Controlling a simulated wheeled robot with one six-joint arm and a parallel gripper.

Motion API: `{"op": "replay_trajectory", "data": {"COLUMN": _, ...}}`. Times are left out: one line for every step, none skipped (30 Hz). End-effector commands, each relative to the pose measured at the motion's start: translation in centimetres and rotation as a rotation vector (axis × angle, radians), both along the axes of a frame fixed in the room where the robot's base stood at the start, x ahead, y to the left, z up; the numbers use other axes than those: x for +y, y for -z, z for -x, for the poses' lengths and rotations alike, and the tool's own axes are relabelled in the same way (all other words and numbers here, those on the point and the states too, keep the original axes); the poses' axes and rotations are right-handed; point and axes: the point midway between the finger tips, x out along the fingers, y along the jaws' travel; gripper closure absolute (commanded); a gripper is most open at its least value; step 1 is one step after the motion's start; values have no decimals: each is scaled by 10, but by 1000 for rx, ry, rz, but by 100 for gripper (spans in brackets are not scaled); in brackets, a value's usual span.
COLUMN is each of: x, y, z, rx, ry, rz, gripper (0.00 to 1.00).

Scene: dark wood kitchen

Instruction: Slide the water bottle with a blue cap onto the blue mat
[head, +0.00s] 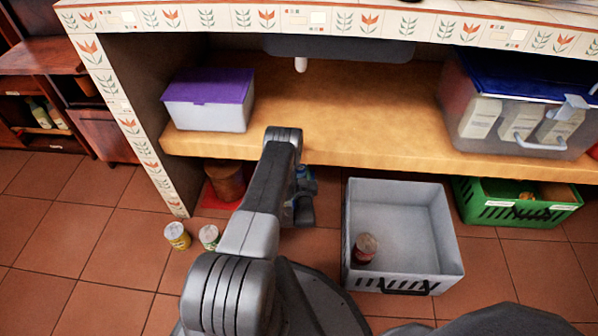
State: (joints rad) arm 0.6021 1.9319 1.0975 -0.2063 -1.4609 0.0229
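My arm reaches forward to the space under the wooden shelf, and my gripper (302,210) points down there, low over the tiled floor. Its fingers are small and partly hidden by my own arm, so I cannot see whether they are open or shut. A small blue thing (305,173) shows just behind my gripper under the shelf. I cannot tell whether it is the bottle's blue cap or part of the blue mat. No whole water bottle or blue mat is clearly visible; my arm covers part of that area.
A grey crate (452,262) holding a red-brown can (364,248) stands right of my gripper. A green crate (465,212) is farther right. A brown pot (226,180) stands on a red mat (212,201). The shelf edge (380,160) overhangs.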

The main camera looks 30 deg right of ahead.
Motion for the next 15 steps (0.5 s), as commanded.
{"op": "replay_trajectory", "data": {"x": 0, "y": 0, "z": 0, "rx": 0, "ry": 0, "rz": 0, "gripper": 64}}
{"op": "replay_trajectory", "data": {"x": 0, "y": 0, "z": 0, "rx": 0, "ry": 0, "rz": 0, "gripper": 64}}
{"op": "replay_trajectory", "data": {"x": 0, "y": 0, "z": 0, "rx": 0, "ry": 0, "rz": 0, "gripper": 56}}
{"op": "replay_trajectory", "data": {"x": 0, "y": 0, "z": 0, "rx": 0, "ry": 0, "rz": 0, "gripper": 50}}
{"op": "replay_trajectory", "data": {"x": 0, "y": 0, "z": 0, "rx": 0, "ry": 0, "rz": 0, "gripper": 44}}
{"op": "replay_trajectory", "data": {"x": 0, "y": 0, "z": 0, "rx": 0, "ry": 0, "rz": 0, "gripper": 36}}
{"op": "replay_trajectory", "data": {"x": 0, "y": 0, "z": 0, "rx": 0, "ry": 0, "rz": 0, "gripper": 30}}
{"op": "replay_trajectory", "data": {"x": 0, "y": 0, "z": -1, "rx": 0, "ry": 0, "rz": 0, "gripper": 24}}
{"op": "replay_trajectory", "data": {"x": -1, "y": 0, "z": -2, "rx": -1, "ry": 0, "rz": 0, "gripper": 17}}
{"op": "replay_trajectory", "data": {"x": -1, "y": 0, "z": -4, "rx": -1, "ry": -1, "rz": 0, "gripper": 11}}
{"op": "replay_trajectory", "data": {"x": -2, "y": 0, "z": -6, "rx": -2, "ry": -1, "rz": 1, "gripper": 5}}
{"op": "replay_trajectory", "data": {"x": -4, "y": 1, "z": -9, "rx": -2, "ry": -1, "rz": 1, "gripper": 0}}
{"op": "replay_trajectory", "data": {"x": -5, "y": 1, "z": -13, "rx": -1, "ry": -1, "rz": 2, "gripper": 0}}
{"op": "replay_trajectory", "data": {"x": -7, "y": 2, "z": -17, "rx": -2, "ry": -1, "rz": 2, "gripper": 0}}
{"op": "replay_trajectory", "data": {"x": -9, "y": 2, "z": -22, "rx": -3, "ry": -2, "rz": 1, "gripper": 0}}
